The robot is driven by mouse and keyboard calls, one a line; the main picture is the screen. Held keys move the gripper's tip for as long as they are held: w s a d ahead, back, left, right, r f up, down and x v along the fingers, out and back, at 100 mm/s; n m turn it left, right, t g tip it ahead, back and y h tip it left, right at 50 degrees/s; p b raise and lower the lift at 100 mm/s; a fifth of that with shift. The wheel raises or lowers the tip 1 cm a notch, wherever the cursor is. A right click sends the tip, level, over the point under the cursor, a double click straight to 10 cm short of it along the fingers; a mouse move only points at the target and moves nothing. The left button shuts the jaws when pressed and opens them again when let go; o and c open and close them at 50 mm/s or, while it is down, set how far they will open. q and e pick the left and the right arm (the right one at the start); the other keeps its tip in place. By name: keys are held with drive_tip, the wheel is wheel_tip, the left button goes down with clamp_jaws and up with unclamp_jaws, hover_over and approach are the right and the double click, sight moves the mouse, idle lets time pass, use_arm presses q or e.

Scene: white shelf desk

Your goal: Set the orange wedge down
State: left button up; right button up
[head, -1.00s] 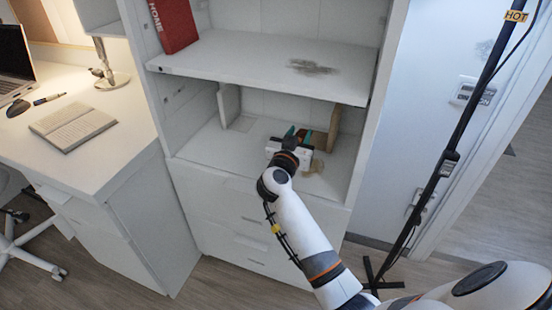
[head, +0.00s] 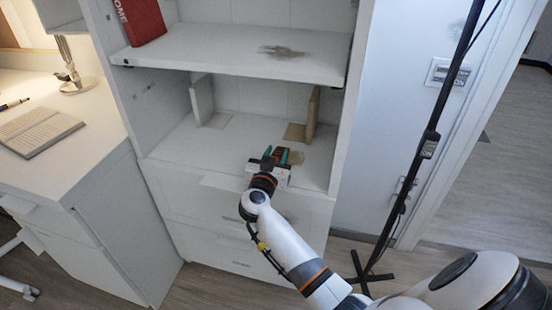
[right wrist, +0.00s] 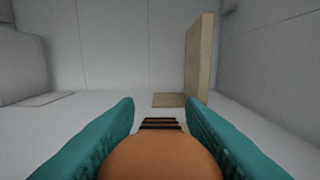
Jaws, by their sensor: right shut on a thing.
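My right gripper (head: 276,156) is over the front part of the lower shelf compartment, with its teal fingers pointing inward. In the right wrist view its two fingers (right wrist: 160,130) stand on either side of the orange wedge (right wrist: 160,160), and it is shut on it. The wedge looks rounded and orange there, with a dark striped part beyond it. In the head view only a small brown-orange bit shows between the fingers. I cannot tell whether the wedge touches the shelf. My left gripper is not in view.
A wooden bookend (head: 313,114) stands upright behind the gripper on the right, and a pale one (head: 202,99) stands at the left. The lower shelf (head: 195,145) is clear between them. The upper shelf (head: 230,50) overhangs. A black stand pole (head: 432,130) is at the right.

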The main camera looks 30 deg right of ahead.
drive_tip(key=shift+f, duration=0.1)
drive_tip(key=o, duration=1.1)
